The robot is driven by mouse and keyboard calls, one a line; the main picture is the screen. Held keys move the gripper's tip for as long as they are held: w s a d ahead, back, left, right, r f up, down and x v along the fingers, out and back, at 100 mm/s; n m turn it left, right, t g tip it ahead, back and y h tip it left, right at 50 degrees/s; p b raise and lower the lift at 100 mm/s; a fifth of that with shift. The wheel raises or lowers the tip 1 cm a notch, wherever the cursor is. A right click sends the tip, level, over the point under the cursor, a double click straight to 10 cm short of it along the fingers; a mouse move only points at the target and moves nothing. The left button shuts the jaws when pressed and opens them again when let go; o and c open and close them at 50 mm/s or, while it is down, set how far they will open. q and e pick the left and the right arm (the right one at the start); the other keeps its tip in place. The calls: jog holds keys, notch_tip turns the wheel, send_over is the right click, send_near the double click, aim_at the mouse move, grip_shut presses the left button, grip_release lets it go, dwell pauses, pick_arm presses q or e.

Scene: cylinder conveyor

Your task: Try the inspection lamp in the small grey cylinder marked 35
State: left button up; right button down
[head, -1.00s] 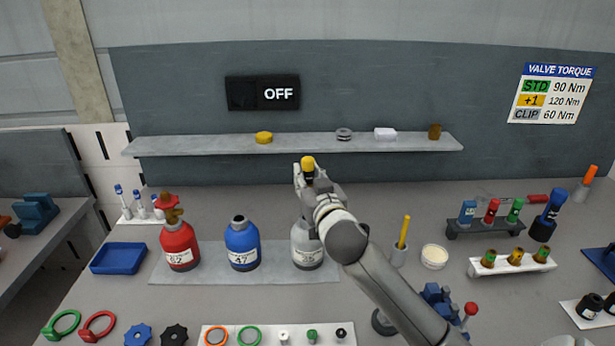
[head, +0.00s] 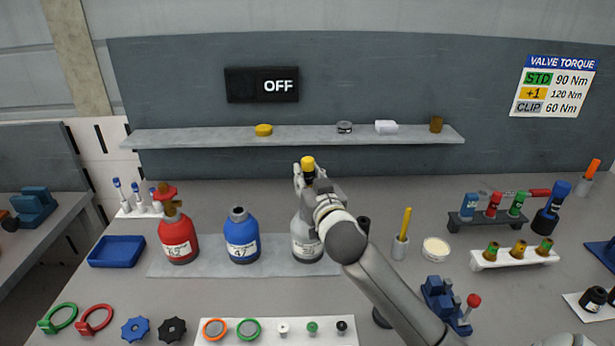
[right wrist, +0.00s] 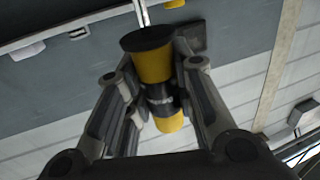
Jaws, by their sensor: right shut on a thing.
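The small grey cylinder (head: 306,246) stands on the grey mat at the right end of a row of three. Its label is partly readable, and its mouth is hidden behind my right gripper. My right gripper (head: 305,176) is directly over it in the head view. It is shut on the inspection lamp (head: 308,163), whose yellow end sticks up above the fingers. In the right wrist view, the yellow and black lamp (right wrist: 154,66) sits between the fingers, with a thin pale rod at its black end. I cannot tell whether the rod is inside the cylinder. My left gripper is not in view.
A blue cylinder (head: 241,240) and a red cylinder (head: 178,240) stand to the left on the same mat (head: 210,267). A shelf (head: 215,138) runs behind. A yellow stick in a holder (head: 402,235) and a white tub (head: 436,248) stand right of my arm.

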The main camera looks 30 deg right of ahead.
jog(key=shift+f+b, duration=0.45)
jog(key=shift+f, duration=0.2)
jog(key=shift+r, duration=0.1)
dwell(0.5)
